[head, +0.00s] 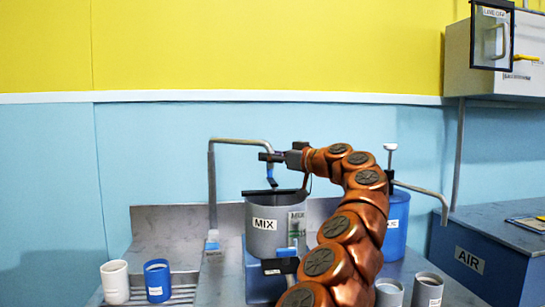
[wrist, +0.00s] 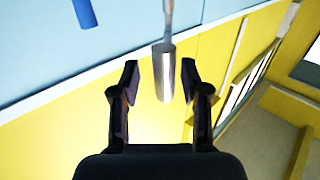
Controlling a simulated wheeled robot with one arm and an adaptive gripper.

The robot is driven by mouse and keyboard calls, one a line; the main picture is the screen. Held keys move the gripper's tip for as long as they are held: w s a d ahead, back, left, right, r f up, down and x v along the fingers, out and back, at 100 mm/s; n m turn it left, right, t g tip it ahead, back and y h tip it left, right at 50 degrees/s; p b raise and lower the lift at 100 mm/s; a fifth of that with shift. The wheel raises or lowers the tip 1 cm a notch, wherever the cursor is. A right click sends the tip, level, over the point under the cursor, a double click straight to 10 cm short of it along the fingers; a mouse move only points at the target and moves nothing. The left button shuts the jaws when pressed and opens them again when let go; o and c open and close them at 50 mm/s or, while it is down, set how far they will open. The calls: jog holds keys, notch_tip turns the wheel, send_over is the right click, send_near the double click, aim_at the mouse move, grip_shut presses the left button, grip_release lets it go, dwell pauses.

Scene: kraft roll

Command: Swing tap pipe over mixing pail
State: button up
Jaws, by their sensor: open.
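The tap pipe (head: 212,190) is a grey tube. It rises from the counter left of the pail, bends right at the top and turns down to a dark-tipped spout. The spout end shows above the rim of the grey mixing pail (head: 264,238), labelled MIX; their depth relation is hard to judge. My gripper (head: 267,157) is at the pipe's downturned end, its jaws apart. In the wrist view my open gripper (wrist: 160,78) has a metal pipe section (wrist: 164,76) between its fingers, with a gap on each side.
A blue tank (head: 396,225) with another bent pipe stands behind my arm. A white cup (head: 115,283) and a blue cup (head: 157,281) stand at the front left, two grey cups (head: 428,290) at the front right. A blue AIR cabinet (head: 485,255) is at the right.

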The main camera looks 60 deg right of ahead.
jog(key=shift+s, duration=0.2)
jog(key=s+a, duration=0.1)
jog(key=s, duration=1)
jog(key=shift+s, duration=0.3)
jog(key=shift+a, duration=0.1)
dwell(0.4)
